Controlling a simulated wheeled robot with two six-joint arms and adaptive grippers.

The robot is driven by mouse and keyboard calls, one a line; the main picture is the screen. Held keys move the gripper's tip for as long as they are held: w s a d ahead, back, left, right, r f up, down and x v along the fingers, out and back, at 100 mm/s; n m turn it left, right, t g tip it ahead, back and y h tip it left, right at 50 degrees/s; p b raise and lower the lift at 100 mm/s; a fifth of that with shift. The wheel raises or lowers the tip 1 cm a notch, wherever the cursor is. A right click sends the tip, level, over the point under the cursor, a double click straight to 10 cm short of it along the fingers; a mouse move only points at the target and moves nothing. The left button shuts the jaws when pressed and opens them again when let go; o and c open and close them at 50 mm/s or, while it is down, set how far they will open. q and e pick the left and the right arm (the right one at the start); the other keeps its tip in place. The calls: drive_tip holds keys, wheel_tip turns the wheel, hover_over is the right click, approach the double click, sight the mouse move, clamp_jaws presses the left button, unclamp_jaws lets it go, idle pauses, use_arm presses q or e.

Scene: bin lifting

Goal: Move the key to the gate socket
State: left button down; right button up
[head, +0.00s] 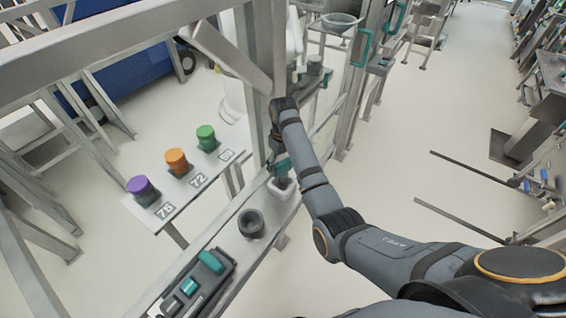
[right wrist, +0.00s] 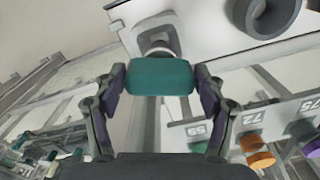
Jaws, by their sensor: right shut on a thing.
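The teal key (right wrist: 160,77) is between the two fingers of my right gripper (right wrist: 159,80) in the right wrist view. In the head view my right gripper (head: 280,158) reaches down over the rail, with the teal key (head: 282,167) just below it. A pale holder with a dark opening (head: 284,188) is on the rail directly under the key; a round pale part (right wrist: 157,47) shows behind the key in the wrist view. I cannot tell whether the key sits in it or which fitting is the gate socket. My left gripper is not in view.
A dark round cup (head: 251,224) stands on the rail nearer me, beside a panel with teal controls (head: 195,284). Purple (head: 141,188), orange (head: 176,161) and green (head: 207,137) knobs stand on a numbered shelf. A metal post (head: 268,50) rises beside my wrist.

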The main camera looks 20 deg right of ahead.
sight(283, 172)
drive_tip(key=shift+f, duration=0.1)
idle(0.3)
drive_tip(key=shift+f, duration=0.65)
drive_tip(key=shift+f+b, duration=0.35)
drive_tip(key=shift+f, duration=0.95)
idle(0.4)
drive_tip(key=o, duration=1.8)
drive_tip(key=shift+o, duration=0.4)
